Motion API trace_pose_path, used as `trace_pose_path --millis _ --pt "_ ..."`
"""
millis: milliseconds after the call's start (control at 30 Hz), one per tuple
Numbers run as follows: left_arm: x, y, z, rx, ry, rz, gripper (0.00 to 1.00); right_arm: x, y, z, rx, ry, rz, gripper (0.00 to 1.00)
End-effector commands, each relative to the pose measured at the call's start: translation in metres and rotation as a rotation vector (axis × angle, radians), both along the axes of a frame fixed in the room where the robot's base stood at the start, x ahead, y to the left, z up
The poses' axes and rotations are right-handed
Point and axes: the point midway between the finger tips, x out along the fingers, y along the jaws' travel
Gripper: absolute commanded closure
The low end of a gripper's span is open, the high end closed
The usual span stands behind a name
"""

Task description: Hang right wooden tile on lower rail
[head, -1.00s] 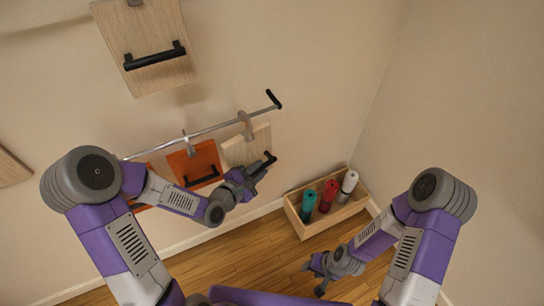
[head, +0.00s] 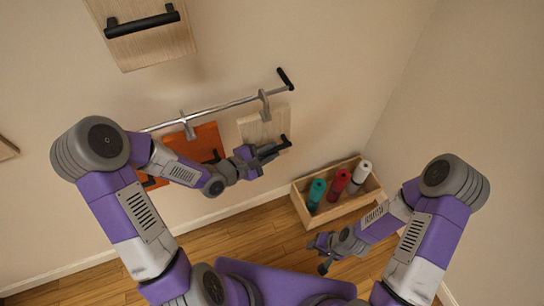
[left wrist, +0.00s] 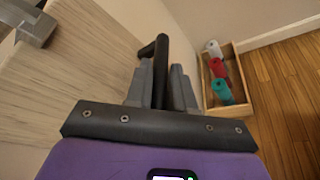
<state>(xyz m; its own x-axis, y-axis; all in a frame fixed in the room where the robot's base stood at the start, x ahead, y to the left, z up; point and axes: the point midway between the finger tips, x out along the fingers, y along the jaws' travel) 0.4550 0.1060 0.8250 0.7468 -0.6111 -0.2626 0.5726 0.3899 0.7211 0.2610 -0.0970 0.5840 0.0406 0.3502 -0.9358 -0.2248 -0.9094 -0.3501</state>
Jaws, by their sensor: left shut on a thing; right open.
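The pale wooden tile (head: 258,126) is against the wall near the right end of the lower rail (head: 222,107). Its grey hook (head: 265,106) overlaps the rail in the head view and looks to be over it; I cannot tell whether it bears the weight. My left gripper (head: 270,154) is shut on the tile's black handle (head: 284,143). The left wrist view shows the handle (left wrist: 161,62) between the fingers, with the tile (left wrist: 75,75) to the left. My right gripper (head: 322,253) is open and empty, low at the right.
An orange tile (head: 204,142) hangs to the left on the same rail, partly hidden by my left arm. Another wooden tile (head: 150,42) is higher on the wall. A wooden box (head: 335,208) with teal, red and white rolls stands on the floor near the corner.

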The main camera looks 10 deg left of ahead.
Motion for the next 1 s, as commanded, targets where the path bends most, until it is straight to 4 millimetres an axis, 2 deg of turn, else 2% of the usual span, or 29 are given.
trace_pose_path --millis 667,1000 --pt "0.044 0.03 0.001 0.001 -0.007 0.001 1.0 0.0 0.0 -0.003 0.0 -0.001 0.0 0.57" --pt "0.043 0.029 -0.023 -0.001 -0.003 0.001 1.0 0.0 0.0 -0.014 0.0 0.0 0.0 0.57"
